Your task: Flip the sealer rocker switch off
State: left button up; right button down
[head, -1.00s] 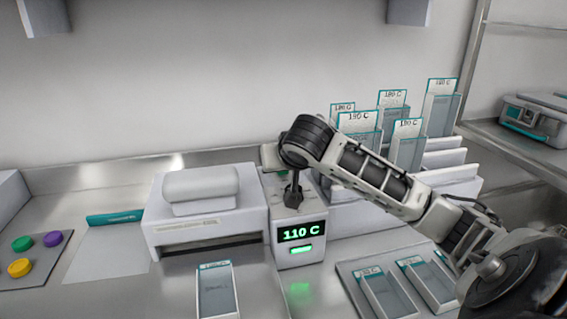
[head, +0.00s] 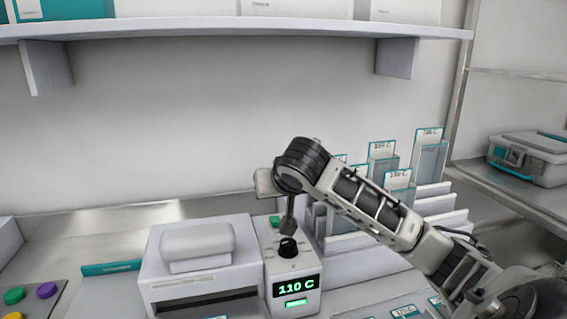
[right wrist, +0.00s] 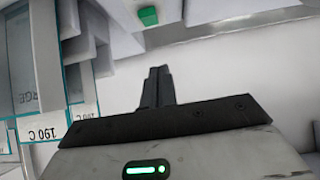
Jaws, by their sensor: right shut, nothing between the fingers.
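The sealer (head: 203,258) is a white machine with a control box (head: 283,268) at its right side. The box has a lit display (head: 296,286) reading 110 C and a black knob (head: 288,247). The small green rocker switch (head: 275,221) is on top near the back, beside my fingers; it also shows in the right wrist view (right wrist: 148,14) at the top edge. Its exact tilt is too small to tell. My right gripper (head: 288,230) points down just behind the knob, shut and empty; its fingers also show in the right wrist view (right wrist: 158,85). My left gripper is out of view.
Racks of labelled pouches (head: 430,160) stand right of the control box, under my right arm. A shelf (head: 220,28) hangs above. Colored buttons (head: 47,290) are at the left. A grey case (head: 530,157) sits on a side shelf at right.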

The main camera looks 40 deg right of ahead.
jog(key=s+a+r, duration=0.2)
jog(key=s+r, duration=0.2)
jog(key=r, duration=0.2)
jog(key=shift+r, duration=0.15)
jog(key=shift+a, duration=0.1)
